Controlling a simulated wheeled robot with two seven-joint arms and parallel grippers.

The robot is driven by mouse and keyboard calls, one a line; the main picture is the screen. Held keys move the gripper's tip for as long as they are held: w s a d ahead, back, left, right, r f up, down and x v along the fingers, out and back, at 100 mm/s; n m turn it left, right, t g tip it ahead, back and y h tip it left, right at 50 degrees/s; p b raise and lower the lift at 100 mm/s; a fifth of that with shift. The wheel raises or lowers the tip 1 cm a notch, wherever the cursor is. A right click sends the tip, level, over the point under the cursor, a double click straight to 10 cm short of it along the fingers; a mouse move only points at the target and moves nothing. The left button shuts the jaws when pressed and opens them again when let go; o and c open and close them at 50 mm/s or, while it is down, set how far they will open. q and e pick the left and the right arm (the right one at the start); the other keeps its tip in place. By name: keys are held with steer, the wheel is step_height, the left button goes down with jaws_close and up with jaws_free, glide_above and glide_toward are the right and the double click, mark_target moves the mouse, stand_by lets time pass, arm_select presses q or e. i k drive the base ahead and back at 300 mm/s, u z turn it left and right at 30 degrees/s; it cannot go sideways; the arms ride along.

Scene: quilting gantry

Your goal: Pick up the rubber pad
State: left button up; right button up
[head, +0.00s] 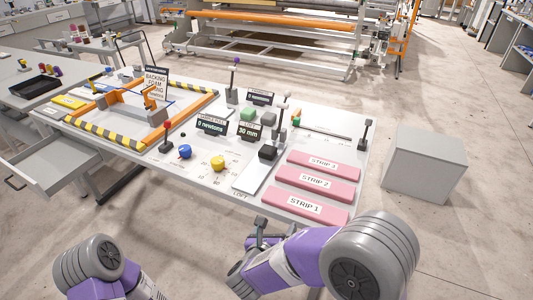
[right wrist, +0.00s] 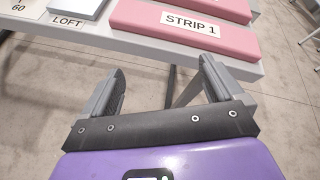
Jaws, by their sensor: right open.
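No thing in view is labelled as the rubber pad, and I cannot tell for sure which it is. A dark block (head: 268,153) sits at the upper end of the white LOFT plate (head: 252,180). My right gripper (head: 266,232) is in front of the table's near edge. In the right wrist view its jaws (right wrist: 162,72) are apart and empty, below the LOFT plate and pink Strip 1 (right wrist: 185,29). Only my left arm shows, bottom left; its gripper is out of view.
Pink Strip 2 (head: 315,184) and Strip 3 (head: 323,163) lie behind Strip 1. Blue (head: 185,152) and yellow (head: 217,163) knobs are left of the plate. An orange frame (head: 190,112) fills the table's left part. A grey box (head: 424,165) stands on the floor at right.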

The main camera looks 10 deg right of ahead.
mark_target(268, 152)
steer(key=i, duration=1.15)
